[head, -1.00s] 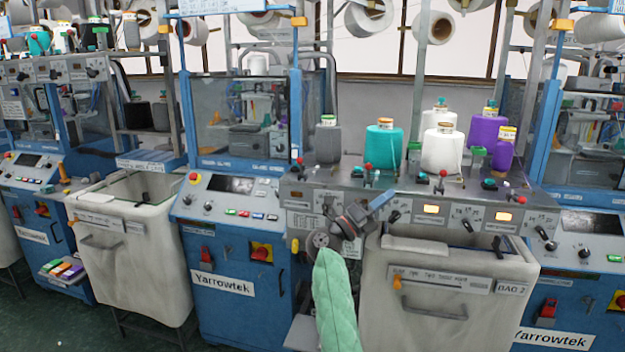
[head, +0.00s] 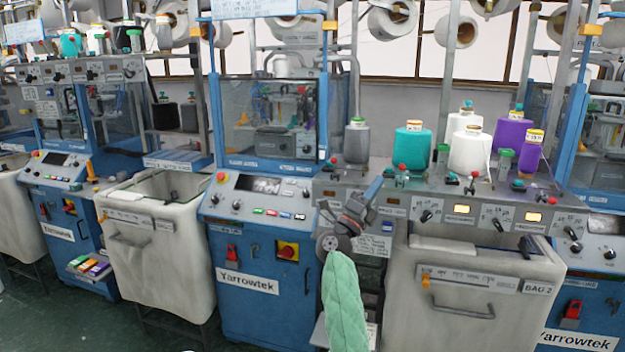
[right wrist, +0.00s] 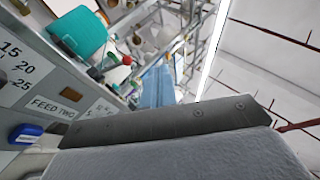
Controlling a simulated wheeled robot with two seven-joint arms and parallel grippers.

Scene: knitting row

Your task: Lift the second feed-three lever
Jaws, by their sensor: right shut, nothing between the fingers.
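The machine's grey feed panel (head: 410,200) carries black knobs, two lit amber windows and small red-topped levers, one of them near the teal cone (head: 400,170) and another further right (head: 474,178). I cannot read which is the second feed-three lever. My right gripper (head: 372,190), on a green-sleeved arm, is shut and empty in front of the panel's left part, left of the first black knob (head: 427,215). It hides part of the panel. In the right wrist view a FEED TWO label (right wrist: 52,108) and a blue knob (right wrist: 25,133) show. My left gripper is out of view.
Teal (head: 411,147), white (head: 470,152) and purple (head: 508,138) yarn cones stand on the ledge behind the levers. A fabric bin marked BAG 2 (head: 470,310) hangs below the panel. A blue Yarrowtek cabinet (head: 260,315) stands to the left.

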